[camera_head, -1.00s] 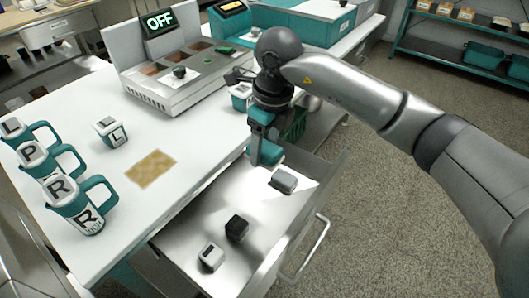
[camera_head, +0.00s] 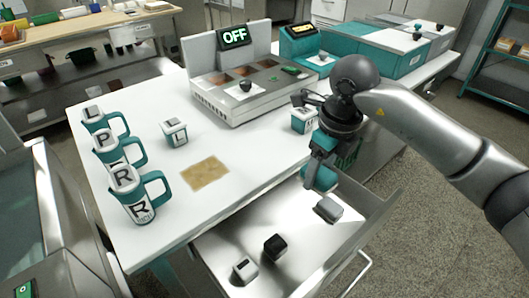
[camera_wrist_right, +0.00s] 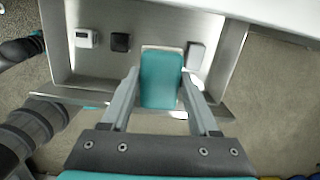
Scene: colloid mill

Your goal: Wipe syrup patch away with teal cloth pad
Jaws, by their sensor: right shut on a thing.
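The syrup patch (camera_head: 205,173) is a flat tan-brown rectangle on the white tabletop, left of the open drawer. My right gripper (camera_head: 318,172) is above the right part of the drawer. It is shut on the teal cloth pad (camera_head: 321,180). In the right wrist view the teal cloth pad (camera_wrist_right: 161,78) sits between the two fingers of my right gripper (camera_wrist_right: 160,88), over the drawer. The pad is apart from the patch. My left gripper is not in view.
The open drawer (camera_head: 225,250) holds a grey block (camera_head: 329,208), a black block (camera_head: 275,247) and a white block (camera_head: 245,269). Lettered jugs (camera_head: 137,197) stand at the table's left. A small labelled container (camera_head: 174,133) stands behind the patch. A heating unit reading OFF (camera_head: 250,88) is at the back.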

